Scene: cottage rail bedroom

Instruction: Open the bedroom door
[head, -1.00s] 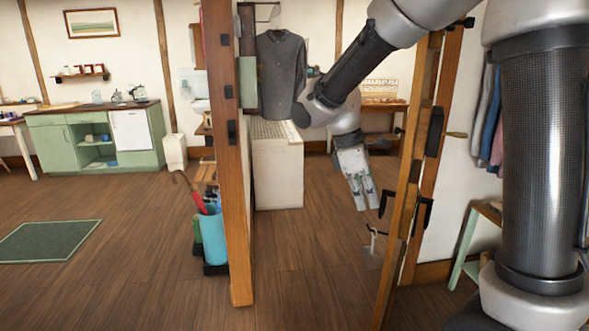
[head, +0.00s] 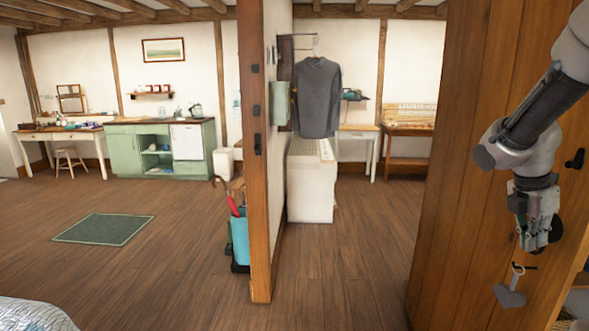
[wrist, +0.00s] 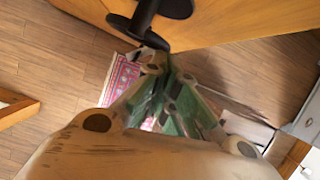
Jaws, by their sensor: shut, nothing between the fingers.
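The wooden bedroom door (head: 470,150) stands open at the right of the head view, its plank face towards me. The doorway between it and the wooden post (head: 257,160) is clear. My gripper (head: 532,245) is shut and empty, pointing down close in front of the door face. A black door handle (wrist: 145,22) shows beside the fingertips (wrist: 165,70) in the wrist view; I cannot tell whether they touch. In the head view, a black fitting shows partly behind my gripper.
Beyond the doorway are a white chest (head: 311,190), a hanging grey shirt (head: 318,97) and a side table (head: 407,131). A blue umbrella bin (head: 240,240) stands left of the post. A green mat (head: 103,229) lies on open floor at left. A bed corner (head: 33,315) shows bottom left.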

